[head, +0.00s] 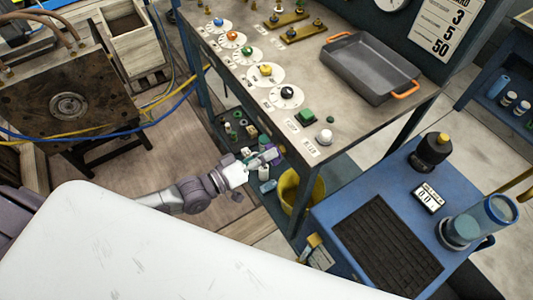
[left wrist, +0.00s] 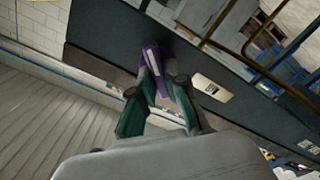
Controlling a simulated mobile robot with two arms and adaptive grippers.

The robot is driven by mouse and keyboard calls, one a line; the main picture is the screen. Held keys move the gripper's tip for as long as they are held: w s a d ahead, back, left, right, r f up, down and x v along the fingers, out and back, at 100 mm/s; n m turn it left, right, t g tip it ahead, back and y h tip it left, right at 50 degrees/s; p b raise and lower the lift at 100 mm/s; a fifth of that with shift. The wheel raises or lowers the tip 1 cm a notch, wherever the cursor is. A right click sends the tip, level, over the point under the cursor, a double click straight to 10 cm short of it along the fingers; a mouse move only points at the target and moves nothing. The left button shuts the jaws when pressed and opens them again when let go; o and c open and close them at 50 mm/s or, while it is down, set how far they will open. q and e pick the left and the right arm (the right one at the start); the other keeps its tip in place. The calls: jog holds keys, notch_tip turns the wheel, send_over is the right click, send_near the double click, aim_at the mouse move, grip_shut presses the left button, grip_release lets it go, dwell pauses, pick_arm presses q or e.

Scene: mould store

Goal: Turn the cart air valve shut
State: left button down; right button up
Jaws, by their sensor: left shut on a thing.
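A purple lever-like handle (left wrist: 152,60), which looks like the air valve's handle, shows in the left wrist view against a dark panel or beam. My left gripper (left wrist: 158,88) has its dark-tipped green fingers on either side of it and is shut on it. In the head view my left gripper (head: 264,158) reaches to the front edge of the workbench, below its top. Only a small bit of purple shows at its tips there; the valve body is hidden. My right gripper is not in view.
The workbench (head: 237,45) carries several coloured knobs and a grey tray (head: 368,67) with orange handles. A shelf with small items lies beneath, beside a yellow bucket (head: 290,190). A blue cart (head: 328,212) stands at right. Blue and yellow hoses cross at left.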

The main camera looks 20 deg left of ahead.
pick_arm(q)
jog(key=shift+w+f+n+b, duration=0.1)
jog(key=shift+n+b, duration=0.4)
jog(key=shift+n, duration=1.6)
jog(key=shift+w+n+b, duration=0.1)
jog(key=shift+n+b, duration=0.35)
jog(key=shift+n, duration=1.65)
jog(key=c, duration=1.2)
grip_release()
jog(key=shift+s+f, duration=0.1)
jog(key=v, duration=1.2)
jog(key=shift+a, duration=0.1)
